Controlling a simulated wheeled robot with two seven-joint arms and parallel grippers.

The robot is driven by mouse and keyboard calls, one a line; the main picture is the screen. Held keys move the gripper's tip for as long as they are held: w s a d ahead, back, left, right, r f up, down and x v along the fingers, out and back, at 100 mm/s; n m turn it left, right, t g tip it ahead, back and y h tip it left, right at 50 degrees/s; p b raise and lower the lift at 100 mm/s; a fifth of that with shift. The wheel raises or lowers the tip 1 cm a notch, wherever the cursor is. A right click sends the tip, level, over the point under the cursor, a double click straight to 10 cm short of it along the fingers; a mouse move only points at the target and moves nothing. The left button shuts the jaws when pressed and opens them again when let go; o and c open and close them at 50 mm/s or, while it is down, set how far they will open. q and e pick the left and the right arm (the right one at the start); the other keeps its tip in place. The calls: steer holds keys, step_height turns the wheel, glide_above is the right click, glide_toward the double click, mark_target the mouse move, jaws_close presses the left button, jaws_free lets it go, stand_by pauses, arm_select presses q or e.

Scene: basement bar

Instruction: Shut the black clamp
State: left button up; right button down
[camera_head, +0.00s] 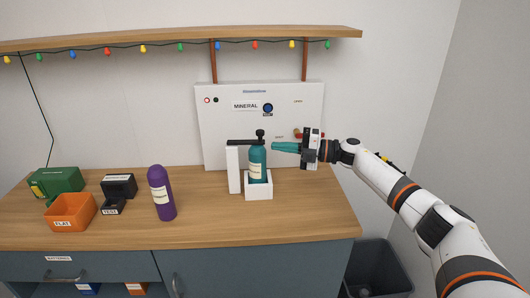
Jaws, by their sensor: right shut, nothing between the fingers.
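The black clamp (243,142) is a dark horizontal bar on top of a white post (233,169), with its right end by the neck of a teal bottle (258,165). The bottle stands upright in a white holder (259,189) in front of a white panel. Whether the clamp is closed around the neck is too small to tell. My right gripper (275,147) is shut and empty, its teal fingers pointing left at about clamp height, just right of the bottle top. A small gap shows between fingertips and bottle. My left gripper is out of view.
The white panel (220,120) marked MINERAL stands behind. A purple bottle (161,195), a black TEST box (119,186), an orange FLAT bin (70,213) and a green box (57,180) are on the left of the counter (205,230). A shelf with coloured lights hangs above.

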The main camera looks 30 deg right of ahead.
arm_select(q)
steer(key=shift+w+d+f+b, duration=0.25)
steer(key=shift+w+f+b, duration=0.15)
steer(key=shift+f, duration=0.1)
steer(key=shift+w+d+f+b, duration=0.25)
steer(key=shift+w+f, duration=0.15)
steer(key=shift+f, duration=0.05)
arm_select(e)
steer(key=d, duration=0.2)
steer(key=s+d, duration=0.1)
steer(key=d, duration=0.1)
steer(key=shift+s+d+f, duration=0.15)
steer(key=shift+s+d, duration=0.05)
steer(key=shift+d, duration=0.15)
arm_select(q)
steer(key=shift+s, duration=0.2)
arm_select(e)
steer(key=shift+s, duration=0.1)
